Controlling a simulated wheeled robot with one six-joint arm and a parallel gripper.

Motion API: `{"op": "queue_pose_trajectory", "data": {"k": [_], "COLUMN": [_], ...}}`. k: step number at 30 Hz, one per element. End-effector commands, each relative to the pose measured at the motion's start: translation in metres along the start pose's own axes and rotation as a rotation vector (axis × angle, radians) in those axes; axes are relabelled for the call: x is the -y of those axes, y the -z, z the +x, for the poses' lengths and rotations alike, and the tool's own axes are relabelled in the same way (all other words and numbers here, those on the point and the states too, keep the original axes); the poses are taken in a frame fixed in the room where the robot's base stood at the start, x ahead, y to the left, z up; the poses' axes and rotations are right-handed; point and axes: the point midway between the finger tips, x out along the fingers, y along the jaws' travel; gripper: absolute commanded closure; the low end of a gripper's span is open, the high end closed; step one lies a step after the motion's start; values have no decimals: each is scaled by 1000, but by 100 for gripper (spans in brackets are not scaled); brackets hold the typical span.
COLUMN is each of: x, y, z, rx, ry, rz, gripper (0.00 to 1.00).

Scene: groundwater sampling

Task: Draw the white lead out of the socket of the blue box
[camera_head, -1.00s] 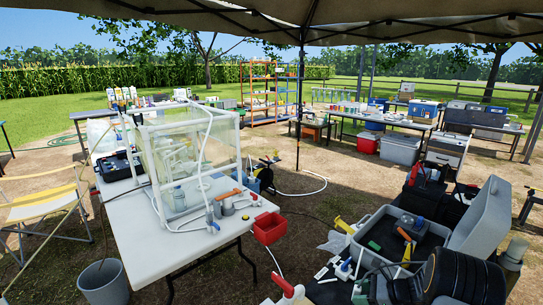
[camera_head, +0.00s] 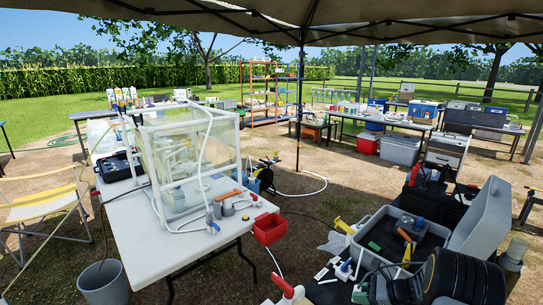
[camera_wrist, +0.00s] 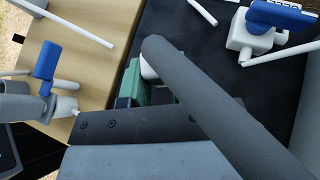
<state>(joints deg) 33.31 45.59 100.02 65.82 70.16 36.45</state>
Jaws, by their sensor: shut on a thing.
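My gripper (camera_wrist: 160,78) fills the middle of the wrist view, with a dark bar and a long rounded dark-grey part. It is shut on a white piece (camera_wrist: 148,68), taken as the white lead, of which only a small bit shows by the rounded tip. A green block (camera_wrist: 136,86) lies just behind it, partly covered. The socket is hidden and I cannot make out the blue box for certain. In the head view, my dark arm appears low at the right, beside the near table, and my fingertips cannot be told apart there.
In the head view, an open grey case (camera_head: 462,240) stands behind the near work area, and a red bin (camera_head: 269,230) hangs by the white table (camera_head: 150,235).

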Motion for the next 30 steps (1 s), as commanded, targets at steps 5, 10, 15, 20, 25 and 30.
{"op": "queue_pose_trajectory", "data": {"k": [5, 10, 15, 20, 25, 30], "x": [0, 0, 0, 0, 0, 0], "y": [-10, -22, -35, -43, -43, -44], "z": [-6, -13, -20, -24, -24, -25], "rx": [0, 0, 0, 0, 0, 0], "ry": [0, 0, 0, 0, -1, 0], "rz": [-1, -1, -1, 0, 0, 0], "gripper": [97, 97, 97, 97, 97, 97]}}
